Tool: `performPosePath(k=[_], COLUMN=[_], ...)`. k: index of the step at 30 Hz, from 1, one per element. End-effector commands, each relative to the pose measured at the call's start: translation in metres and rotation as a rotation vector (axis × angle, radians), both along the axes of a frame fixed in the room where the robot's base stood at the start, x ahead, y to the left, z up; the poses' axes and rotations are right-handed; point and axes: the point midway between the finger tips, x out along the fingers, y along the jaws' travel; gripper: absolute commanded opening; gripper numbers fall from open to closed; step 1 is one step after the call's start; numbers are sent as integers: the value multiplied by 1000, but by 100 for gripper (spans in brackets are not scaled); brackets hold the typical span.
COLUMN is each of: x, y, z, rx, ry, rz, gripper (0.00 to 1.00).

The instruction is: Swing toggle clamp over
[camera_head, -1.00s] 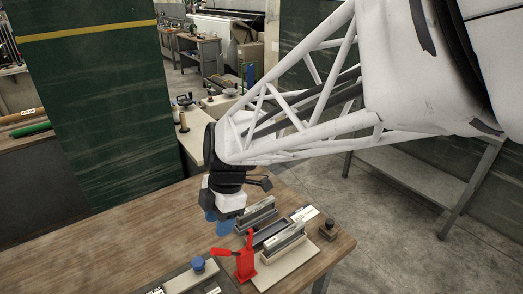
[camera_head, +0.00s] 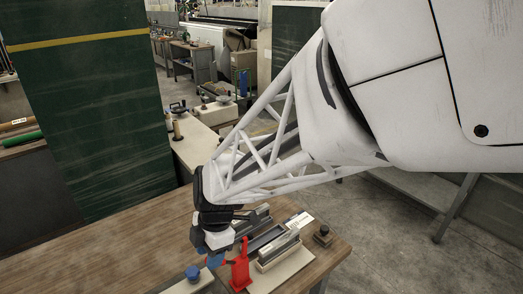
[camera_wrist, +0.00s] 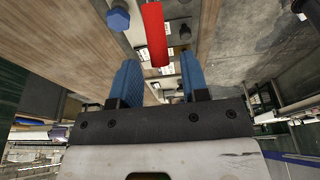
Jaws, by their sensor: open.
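The red toggle clamp (camera_head: 240,272) stands on the bench beside a long metal fixture. A red upright part rises from its base. In the wrist view its red handle (camera_wrist: 154,30) comes in from the top edge, and its free end lies between the lines of my two fingers. My gripper (camera_head: 209,259) has blue fingers and is just left of the clamp in the head view, low over the bench. In the wrist view my gripper (camera_wrist: 161,68) is open and empty. I cannot tell whether a finger touches the handle.
A blue knob (camera_head: 193,273) stands left of the clamp and also shows in the wrist view (camera_wrist: 118,19). The metal fixture (camera_head: 278,250) lies right of the clamp. A small dark block (camera_head: 323,236) sits near the bench's right edge. The wooden bench (camera_head: 130,245) is clear at left.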

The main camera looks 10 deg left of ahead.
Motion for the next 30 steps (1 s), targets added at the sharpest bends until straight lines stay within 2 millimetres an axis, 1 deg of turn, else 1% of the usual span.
performPosePath(k=[3,4,21,22,28,29,30], x=[-2,-2,-2,-2,-2,-2,-2], y=[2,2,2,2,2,2,2], z=[-10,-11,-12,-12,-13,-13,-13], rx=[-1,-1,0,0,0,0,0], ry=[1,1,0,0,0,0,0], rz=[1,1,0,0,0,0,0], gripper=[42,42,42,40,9,6,6])
